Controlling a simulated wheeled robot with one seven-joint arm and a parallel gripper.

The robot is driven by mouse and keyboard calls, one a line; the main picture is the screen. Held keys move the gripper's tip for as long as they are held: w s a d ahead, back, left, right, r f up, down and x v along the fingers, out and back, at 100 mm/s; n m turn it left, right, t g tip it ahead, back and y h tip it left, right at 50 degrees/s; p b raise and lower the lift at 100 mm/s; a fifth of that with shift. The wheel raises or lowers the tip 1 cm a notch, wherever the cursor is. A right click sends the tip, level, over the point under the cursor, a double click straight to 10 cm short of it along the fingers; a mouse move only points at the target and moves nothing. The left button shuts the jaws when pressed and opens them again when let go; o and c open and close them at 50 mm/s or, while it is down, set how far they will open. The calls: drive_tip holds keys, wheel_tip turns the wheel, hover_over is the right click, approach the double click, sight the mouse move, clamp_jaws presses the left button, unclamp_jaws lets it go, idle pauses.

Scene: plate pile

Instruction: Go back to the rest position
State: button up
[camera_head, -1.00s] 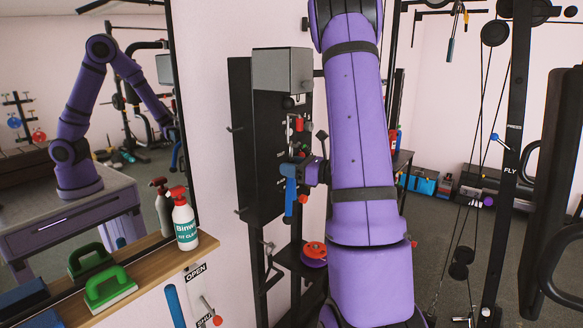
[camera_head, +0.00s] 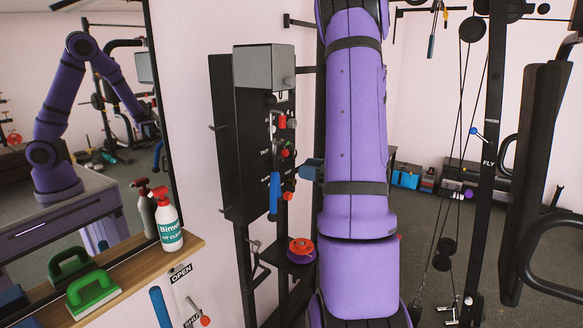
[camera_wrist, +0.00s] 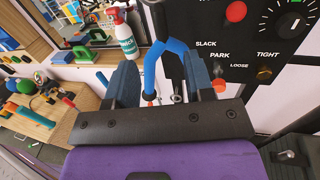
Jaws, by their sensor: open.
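My gripper (camera_wrist: 161,82) is open in the wrist view, its two dark blue-grey fingers spread apart with nothing held. A blue forked lever handle (camera_wrist: 168,58) shows between and beyond the fingers, on the black control panel (camera_wrist: 205,25). In the head view the same blue handle (camera_head: 273,193) hangs on the panel's right side. A small blue-grey part of my gripper (camera_head: 311,170) shows to the right of the handle, with a gap between them. The rest of the gripper is hidden behind my purple arm.
A wooden shelf (camera_head: 150,262) at left holds a spray bottle (camera_head: 169,222) and a green-handled block (camera_head: 92,291). A mirror above it reflects my arm. A red-topped round object (camera_head: 301,247) sits below the panel. Gym frames stand at right, with open floor between.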

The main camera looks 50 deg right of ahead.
drive_tip(key=shift+s, duration=0.2)
drive_tip(key=w+a+r+n+g+y, duration=0.1)
drive_tip(key=a+r+n+g+y, duration=0.2)
drive_tip(key=a+n+g, duration=0.55)
drive_tip(key=a+r+n+g+y, duration=0.25)
drive_tip(key=a+n, duration=0.25)
drive_tip(key=a, duration=0.8)
drive_tip(key=s+a+r+n+h, duration=0.3)
drive_tip(key=s+a+n+h, duration=0.2)
drive_tip(key=n, duration=0.4)
drive_tip(key=s+a+r+n+h, duration=0.3)
drive_tip(key=s+a+n+h, duration=0.3)
drive_tip(key=n, duration=0.4)
drive_tip(key=shift+s+a+r+g, duration=0.25)
drive_tip(key=shift+s+a+g, duration=0.15)
drive_tip(key=shift+a, duration=0.3)
